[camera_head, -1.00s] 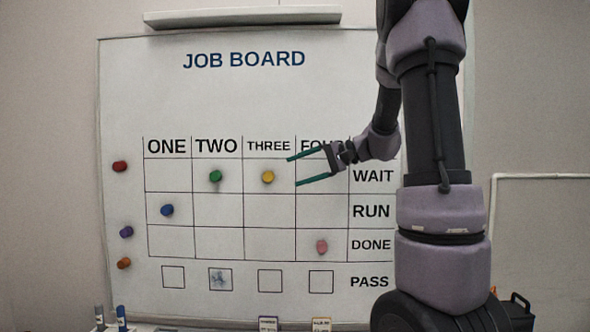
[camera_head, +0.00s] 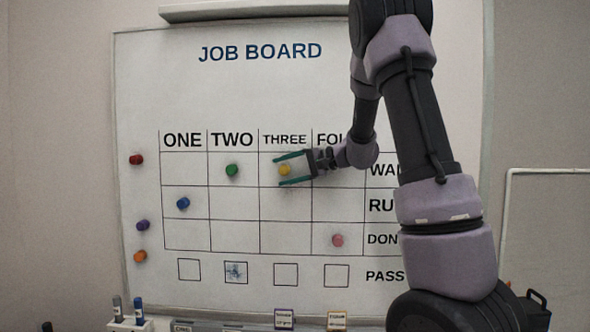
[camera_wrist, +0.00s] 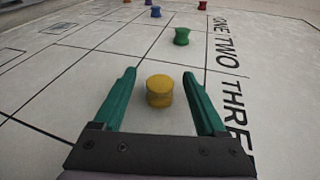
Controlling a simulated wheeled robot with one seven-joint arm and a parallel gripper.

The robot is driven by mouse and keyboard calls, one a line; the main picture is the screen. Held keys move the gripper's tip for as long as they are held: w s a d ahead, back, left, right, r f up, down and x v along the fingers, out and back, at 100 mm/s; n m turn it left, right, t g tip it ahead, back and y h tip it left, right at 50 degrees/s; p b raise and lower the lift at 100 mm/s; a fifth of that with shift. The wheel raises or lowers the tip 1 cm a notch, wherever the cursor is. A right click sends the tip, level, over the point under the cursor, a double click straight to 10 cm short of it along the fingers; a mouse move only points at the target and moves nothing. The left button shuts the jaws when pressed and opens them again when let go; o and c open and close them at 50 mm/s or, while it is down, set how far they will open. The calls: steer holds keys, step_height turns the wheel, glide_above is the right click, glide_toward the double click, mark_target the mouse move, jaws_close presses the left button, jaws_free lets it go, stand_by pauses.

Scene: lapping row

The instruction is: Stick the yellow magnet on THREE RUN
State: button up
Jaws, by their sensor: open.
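The yellow magnet (camera_head: 285,170) is on the job board (camera_head: 250,90), in the THREE column of the WAIT row. My gripper (camera_head: 278,170) is open, its two green fingers above and below the magnet in the head view. In the wrist view, the yellow magnet (camera_wrist: 160,91) stands between the open fingers (camera_wrist: 160,80), with a gap on each side. The THREE RUN cell (camera_head: 286,206) is directly below the magnet's cell and is empty.
The green magnet (camera_head: 232,171) is in TWO WAIT, the blue magnet (camera_head: 183,203) in ONE RUN and the pink magnet (camera_head: 338,240) in FOUR DONE. Red (camera_head: 136,160), purple (camera_head: 143,226) and orange (camera_head: 140,256) magnets sit left of the grid. My arm covers part of the row labels.

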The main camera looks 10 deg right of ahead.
mark_target(283, 172)
steer(key=shift+w+a, duration=0.1)
steer(key=shift+a, duration=0.05)
jaws_close()
steer(key=shift+s, duration=0.2)
steer(key=shift+s+a, duration=0.25)
steer(key=shift+s, duration=0.4)
steer(key=shift+s+a, duration=0.2)
steer(key=shift+s, duration=0.4)
steer(key=s+a, duration=0.1)
steer(key=s, duration=0.4)
steer(key=shift+s+a, duration=0.4)
stand_by(0.4)
